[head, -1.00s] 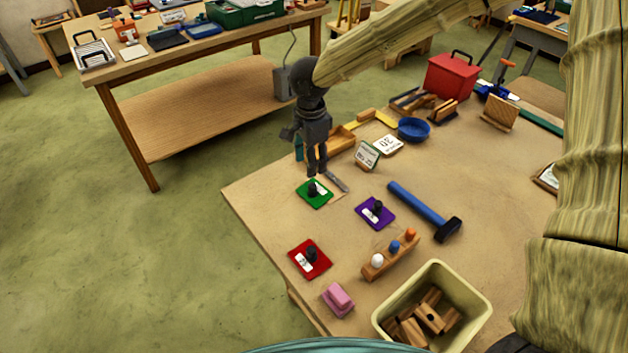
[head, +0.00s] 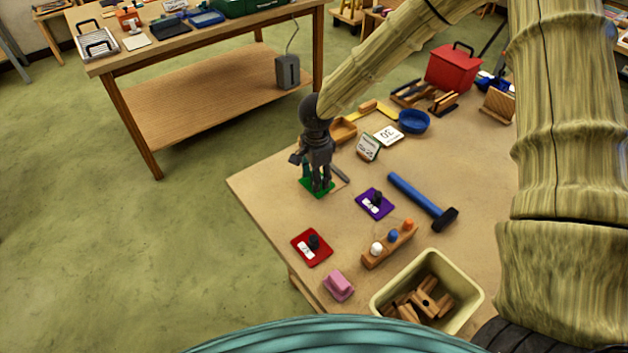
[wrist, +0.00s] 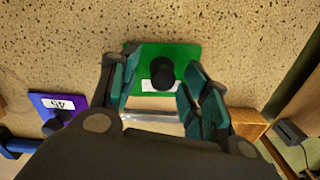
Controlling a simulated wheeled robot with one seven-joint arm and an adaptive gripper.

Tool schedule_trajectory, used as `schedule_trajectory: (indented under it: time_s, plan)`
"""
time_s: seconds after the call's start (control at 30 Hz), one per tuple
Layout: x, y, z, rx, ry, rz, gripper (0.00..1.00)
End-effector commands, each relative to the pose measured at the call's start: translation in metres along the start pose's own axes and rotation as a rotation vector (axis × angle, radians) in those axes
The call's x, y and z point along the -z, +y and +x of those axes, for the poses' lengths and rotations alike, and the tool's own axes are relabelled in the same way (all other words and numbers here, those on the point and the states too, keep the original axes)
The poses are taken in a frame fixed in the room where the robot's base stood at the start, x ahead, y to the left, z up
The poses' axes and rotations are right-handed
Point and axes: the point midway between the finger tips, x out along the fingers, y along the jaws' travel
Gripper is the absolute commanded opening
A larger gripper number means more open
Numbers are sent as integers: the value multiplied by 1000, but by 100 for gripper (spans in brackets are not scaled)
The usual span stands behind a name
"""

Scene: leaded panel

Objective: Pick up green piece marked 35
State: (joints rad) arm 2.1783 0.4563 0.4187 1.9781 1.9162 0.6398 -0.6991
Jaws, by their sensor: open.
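The green piece (wrist: 183,56) is a flat square with a black knob (wrist: 162,74) and a white label, partly hidden by the knob; I cannot read its number. In the head view the green piece (head: 309,189) lies on the table near its left edge, mostly hidden by my gripper (head: 321,188). In the wrist view my gripper (wrist: 155,95) is open, with its teal fingers on either side of the knob, and nothing is held. I cannot tell whether the fingers touch the knob.
A purple piece (head: 374,204) and a red piece (head: 312,247) lie nearby on the table (head: 275,205). A metal strip (wrist: 150,116) lies close beside the green piece. A blue hammer (head: 415,195), a peg block (head: 390,245) and a bin (head: 464,312) stand to the right.

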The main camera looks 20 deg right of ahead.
Motion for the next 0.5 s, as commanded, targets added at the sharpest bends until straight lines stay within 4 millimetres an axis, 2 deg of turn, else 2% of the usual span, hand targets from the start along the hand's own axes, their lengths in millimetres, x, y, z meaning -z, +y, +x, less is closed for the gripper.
schedule_trajectory:
  time_s: [0.3,0.5]
  plan:
    - [-1,-1,4,1,-1,-1,46]
    - [-1,-1,4,1,-1,-1,10]
